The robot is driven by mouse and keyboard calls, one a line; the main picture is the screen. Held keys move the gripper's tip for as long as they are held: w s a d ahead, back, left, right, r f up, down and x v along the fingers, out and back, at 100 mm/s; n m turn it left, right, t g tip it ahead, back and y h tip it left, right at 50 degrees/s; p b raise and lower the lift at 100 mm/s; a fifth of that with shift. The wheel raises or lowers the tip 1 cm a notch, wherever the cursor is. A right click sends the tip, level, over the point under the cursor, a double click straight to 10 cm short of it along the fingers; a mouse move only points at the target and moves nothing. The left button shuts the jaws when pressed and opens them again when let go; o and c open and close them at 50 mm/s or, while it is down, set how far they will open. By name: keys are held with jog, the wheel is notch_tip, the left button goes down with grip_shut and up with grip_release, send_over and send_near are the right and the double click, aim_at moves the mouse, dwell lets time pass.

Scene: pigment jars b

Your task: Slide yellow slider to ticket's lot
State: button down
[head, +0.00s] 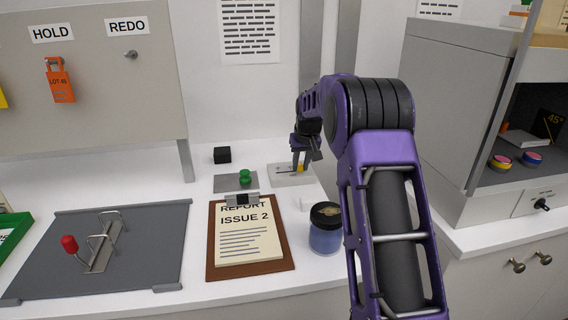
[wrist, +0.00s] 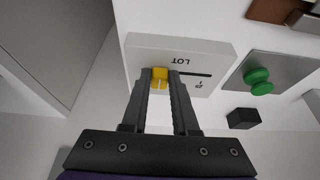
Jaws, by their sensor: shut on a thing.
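The yellow slider (wrist: 160,73) sits in the slot of a pale panel marked LOT (wrist: 215,57), at the slot's left end in the wrist view. In the head view the slider (head: 301,167) is at the right part of the panel (head: 284,180). My gripper (wrist: 160,77) is shut on the slider, one finger on each side. The dark slot runs on to the right in the wrist view, with a small upside-down mark below it that I cannot read surely. An orange tag (head: 61,86) reading LOT 45 hangs under the HOLD sign.
A green knob (head: 245,177) on a grey plate and a black block (head: 222,155) stand left of the panel. A clipboard (head: 284,262) and a blue jar (head: 325,240) are in front. A cabinet (head: 450,110) stands at the right.

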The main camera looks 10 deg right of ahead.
jog(key=shift+d, duration=1.1)
jog(key=c, duration=0.7)
grip_release()
jog(key=shift+d, duration=0.1)
jog(key=shift+r, duration=0.1)
jog(key=shift+s+r, duration=0.15)
jog(key=shift+r, duration=0.2)
jog(key=p+v, duration=0.1)
jog(key=v, duration=1.5)
jog(key=shift+s+r, duration=0.2)
